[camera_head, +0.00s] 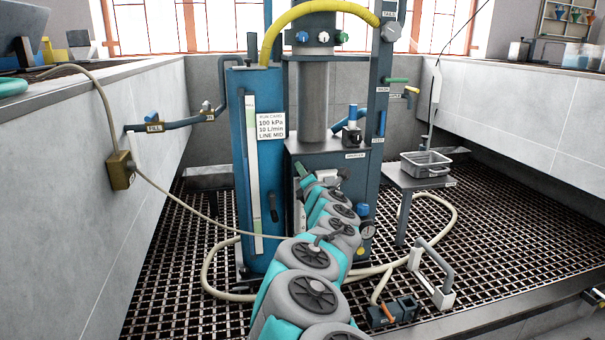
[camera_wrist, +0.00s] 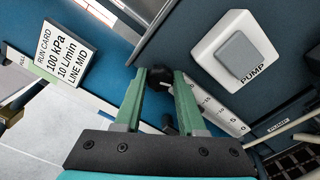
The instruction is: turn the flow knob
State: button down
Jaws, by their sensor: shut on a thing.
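My gripper (camera_wrist: 161,73) shows its two green fingers in the wrist view, shut on a small black knob (camera_wrist: 156,85) between the fingertips. I take this to be the flow knob; the fingers hide part of it. A pale scale with numbers (camera_wrist: 222,112) runs down to the right, just beside the right finger. In the head view, my gripper (camera_head: 302,169) is at the front of the blue-grey machine (camera_head: 350,170), and my arm hides the knob there.
A white PUMP switch (camera_wrist: 236,52) is close to the right of my gripper. A run card (camera_head: 271,125) is on the blue column (camera_head: 257,190) at left. A thin hose (camera_head: 180,200) crosses to my arm.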

jog(key=shift+r, duration=0.3)
jog(key=c, duration=0.8)
grip_release()
jog(key=o, duration=0.3)
jog(key=shift+s+a+r, duration=0.1)
jog(key=shift+s, duration=0.05)
jog(key=shift+w+f, duration=0.2)
jog(key=shift+f, duration=0.05)
jog(key=v, duration=0.7)
jog(key=shift+s+r, duration=0.2)
jog(key=shift+s, duration=0.2)
